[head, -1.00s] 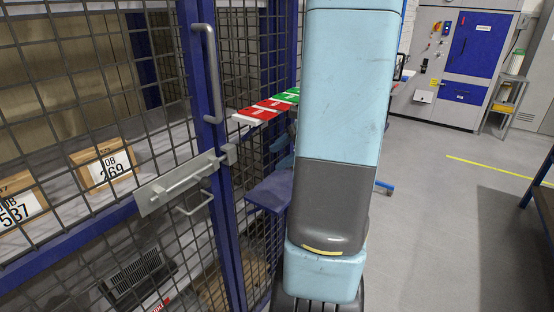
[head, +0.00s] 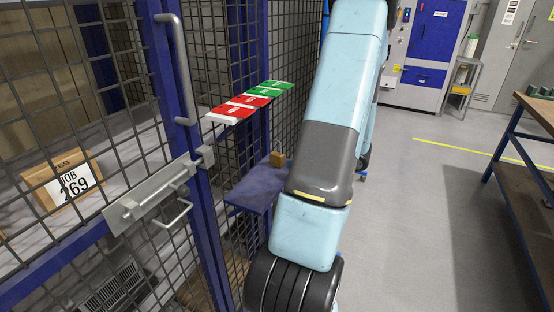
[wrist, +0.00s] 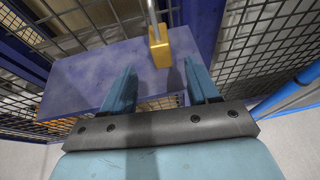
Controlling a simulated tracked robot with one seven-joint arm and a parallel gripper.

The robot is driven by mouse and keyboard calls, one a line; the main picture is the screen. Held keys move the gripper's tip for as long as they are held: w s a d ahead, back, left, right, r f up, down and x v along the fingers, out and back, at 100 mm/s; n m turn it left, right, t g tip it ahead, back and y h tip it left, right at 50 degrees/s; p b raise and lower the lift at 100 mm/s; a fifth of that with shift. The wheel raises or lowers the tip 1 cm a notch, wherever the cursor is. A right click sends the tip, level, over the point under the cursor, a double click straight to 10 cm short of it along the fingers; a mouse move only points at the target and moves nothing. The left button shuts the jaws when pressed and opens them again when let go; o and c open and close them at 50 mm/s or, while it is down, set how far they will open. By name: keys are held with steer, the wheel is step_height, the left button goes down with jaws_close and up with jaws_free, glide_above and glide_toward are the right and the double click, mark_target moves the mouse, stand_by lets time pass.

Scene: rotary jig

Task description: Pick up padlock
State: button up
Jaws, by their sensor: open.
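The padlock (wrist: 160,50) has a brass-coloured body and a pale metal shackle. It stands on a small blue shelf (wrist: 85,85) in the wrist view, past my fingertips and slightly right of the middle of the gap. In the head view the padlock (head: 278,159) shows as a small brown block on the blue shelf (head: 250,190), close to the mesh and left of my arm. My gripper (wrist: 160,80) is open and empty, its two blue fingers apart and short of the padlock. In the head view my arm hides the gripper.
A mesh cage with a blue frame and a latch bolt (head: 150,195) stands on the left. Red and green tags (head: 250,100) sit above the shelf. A box marked JOB 269 (head: 65,185) is behind the mesh. A workbench (head: 525,150) stands right; the floor between is clear.

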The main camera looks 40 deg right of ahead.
mark_target(276, 159)
steer(key=x, duration=0.4)
steer(key=shift+w+a+f, duration=0.1)
steer(key=shift+w, duration=0.1)
steer(key=shift+x, duration=2.7)
steer(key=shift+w, duration=0.1)
steer(key=shift+d, duration=0.2)
jaws_close()
